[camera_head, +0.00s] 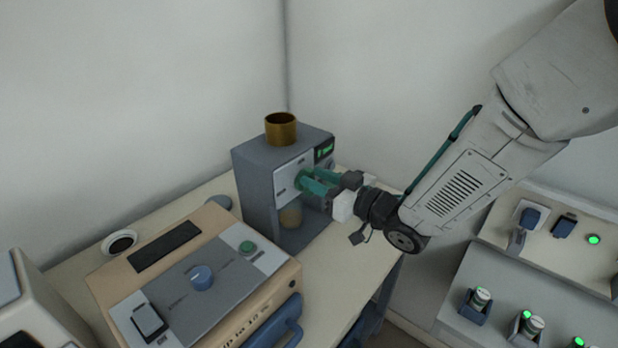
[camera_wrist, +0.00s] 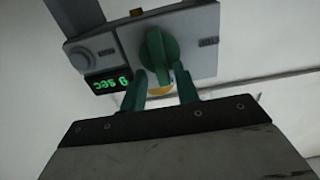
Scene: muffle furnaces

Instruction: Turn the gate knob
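The gate knob (camera_wrist: 157,52) is green and sits on a light panel of a grey machine (camera_head: 259,190). In the wrist view it looks roughly upright, just beyond my fingertips. My gripper (camera_wrist: 161,72) has two green fingers, apart, with a gap between them in line with the knob. In the head view my gripper (camera_head: 307,180) reaches the machine's front from the right, and its fingers largely cover the knob. I cannot tell whether the fingertips touch it.
Beside the knob are a green display reading "0 sec" (camera_wrist: 108,82) and a small grey dial (camera_wrist: 98,57). A brass cup (camera_head: 281,130) tops the machine. A beige box (camera_head: 275,292) with a blue knob (camera_head: 201,277) stands nearby. A shelf (camera_head: 463,277) with lit devices is at right.

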